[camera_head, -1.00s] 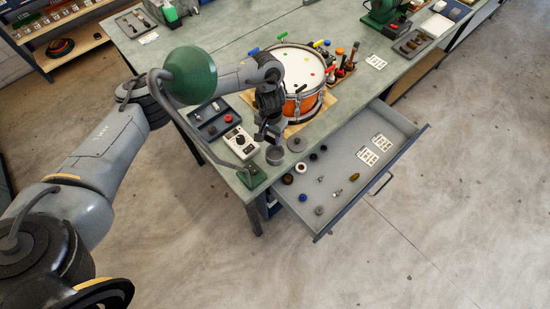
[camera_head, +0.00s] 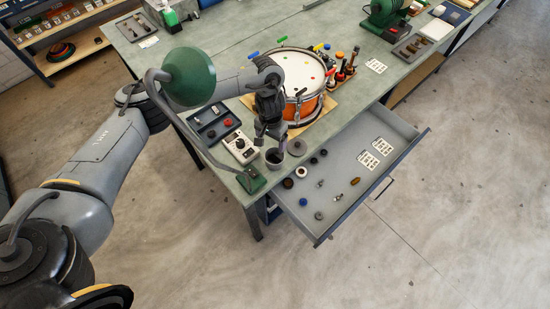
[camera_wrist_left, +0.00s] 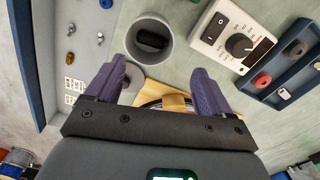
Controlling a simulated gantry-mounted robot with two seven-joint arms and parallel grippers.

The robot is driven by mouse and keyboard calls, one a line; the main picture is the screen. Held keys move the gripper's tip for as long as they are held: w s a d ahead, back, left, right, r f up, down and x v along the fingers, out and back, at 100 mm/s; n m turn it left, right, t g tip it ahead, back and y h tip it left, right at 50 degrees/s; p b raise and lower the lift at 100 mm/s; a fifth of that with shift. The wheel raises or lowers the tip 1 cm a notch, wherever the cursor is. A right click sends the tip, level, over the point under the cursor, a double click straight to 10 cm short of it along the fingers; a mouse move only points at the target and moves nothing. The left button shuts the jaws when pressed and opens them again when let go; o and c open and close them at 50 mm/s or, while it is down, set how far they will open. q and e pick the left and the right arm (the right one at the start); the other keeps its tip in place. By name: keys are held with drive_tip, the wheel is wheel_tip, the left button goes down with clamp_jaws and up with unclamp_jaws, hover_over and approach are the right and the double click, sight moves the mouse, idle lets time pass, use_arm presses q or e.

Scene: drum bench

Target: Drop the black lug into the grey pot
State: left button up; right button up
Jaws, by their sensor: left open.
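The grey pot (camera_head: 274,159) stands on the bench near its front corner, and its round mouth shows in the left wrist view (camera_wrist_left: 166,58). A black piece, the black lug (camera_wrist_left: 151,41), lies inside the pot in the left wrist view. In the head view the lug cannot be made out. My left gripper (camera_head: 269,142) is just above and beside the pot. In the wrist view its two purple fingers (camera_wrist_left: 160,82) are apart with nothing between them, pointing toward the pot. My right gripper is not in view.
A drum (camera_head: 300,75) stands behind the left gripper. A white meter (camera_head: 240,146) and a blue tray (camera_head: 213,120) sit left of the pot. A round grey disc (camera_head: 297,148) lies right of it. The open drawer (camera_head: 345,150) holds small parts and has free room.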

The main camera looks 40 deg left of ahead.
use_arm(q)
wheel_tip(320, 180, up, 11)
drive_tip(key=p, duration=0.4)
drive_tip(key=shift+f, duration=0.15)
idle(0.4)
